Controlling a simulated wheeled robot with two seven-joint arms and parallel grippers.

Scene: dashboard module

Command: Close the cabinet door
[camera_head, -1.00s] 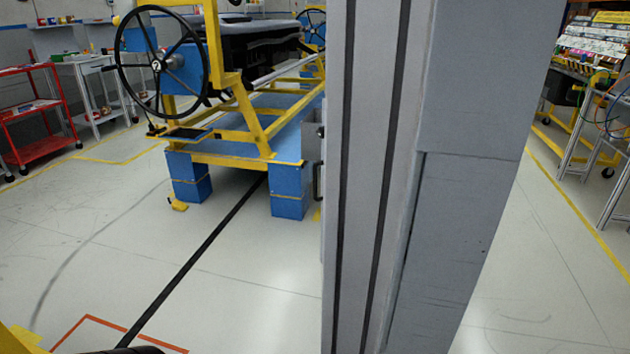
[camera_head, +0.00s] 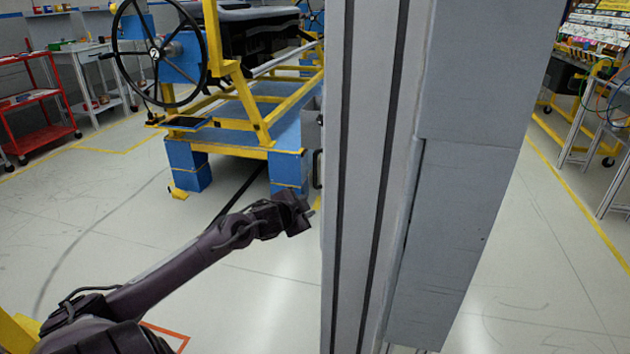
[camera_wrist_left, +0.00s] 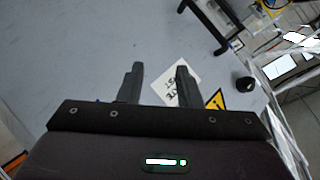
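The tall grey cabinet (camera_head: 465,200) fills the middle of the head view. Its panel edge with dark strips (camera_head: 357,200) faces me, and I cannot tell exactly how far the door stands open. A dark handle (camera_head: 317,169) sticks out on its left side. My left gripper (camera_head: 312,213) is just left of this edge, below the handle, apparently not touching. In the left wrist view the gripper (camera_wrist_left: 158,80) is open and empty, facing a grey-blue panel (camera_wrist_left: 80,50) with a white label, a yellow warning triangle and a black handle (camera_wrist_left: 215,25). My right gripper is out of view.
A blue and yellow stand with a black handwheel (camera_head: 160,55) is behind at the left. A red cart (camera_head: 38,105) stands further left. Workbenches (camera_head: 600,130) are at the right.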

